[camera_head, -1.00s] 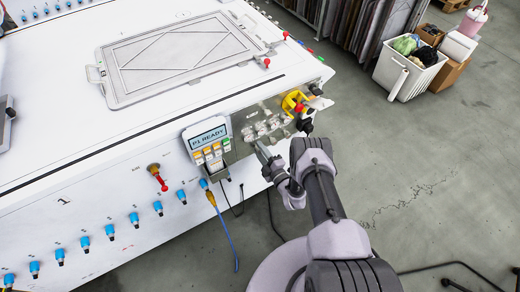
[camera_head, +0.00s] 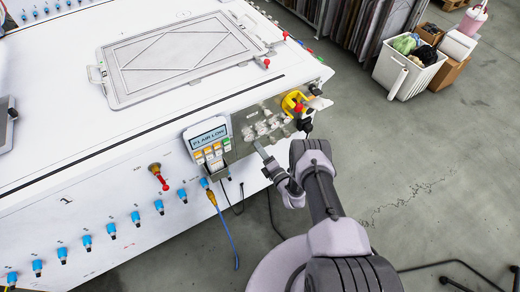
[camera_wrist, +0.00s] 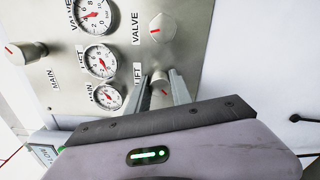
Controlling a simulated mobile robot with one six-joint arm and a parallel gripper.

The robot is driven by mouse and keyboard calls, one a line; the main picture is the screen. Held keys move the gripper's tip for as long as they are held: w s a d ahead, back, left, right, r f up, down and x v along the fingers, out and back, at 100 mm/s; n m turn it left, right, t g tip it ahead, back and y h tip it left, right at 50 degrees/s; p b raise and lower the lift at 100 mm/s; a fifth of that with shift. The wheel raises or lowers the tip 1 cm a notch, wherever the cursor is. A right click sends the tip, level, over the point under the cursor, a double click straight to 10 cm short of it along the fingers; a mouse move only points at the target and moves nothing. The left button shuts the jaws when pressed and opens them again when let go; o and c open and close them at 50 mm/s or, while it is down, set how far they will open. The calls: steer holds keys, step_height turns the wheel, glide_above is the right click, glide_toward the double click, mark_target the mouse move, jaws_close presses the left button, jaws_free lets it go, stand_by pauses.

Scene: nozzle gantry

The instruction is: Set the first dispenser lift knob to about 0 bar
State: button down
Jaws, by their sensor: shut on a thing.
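The lift knob (camera_wrist: 159,88) is a grey metal cylinder beside a "LIFT" label in the wrist view. My gripper (camera_wrist: 160,82) is shut on it, one finger on each side. The lift gauge (camera_wrist: 101,62) is a round white dial with a red needle, left of the knob; its exact reading is too small to tell. In the head view, my gripper (camera_head: 260,147) is at the lower edge of the metal control panel (camera_head: 244,147), and the knob cannot be made out there.
The valve knob (camera_wrist: 162,27) is above my gripper and the main knob (camera_wrist: 25,53) is far left; both have red marks. A display (camera_head: 208,135) reads "P1 AIR LOW". A yellow-based switch (camera_head: 293,103) stands to the right. Open floor (camera_head: 400,150) lies right of the machine.

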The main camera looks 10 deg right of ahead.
stand_by(0.4)
steer(key=c, duration=1.1)
jaws_free()
steer(key=shift+c, duration=0.2)
steer(key=p+v, duration=0.4)
steer(key=v, duration=1.3)
steer(key=shift+s+p, duration=0.2)
steer(key=shift+p, duration=0.2)
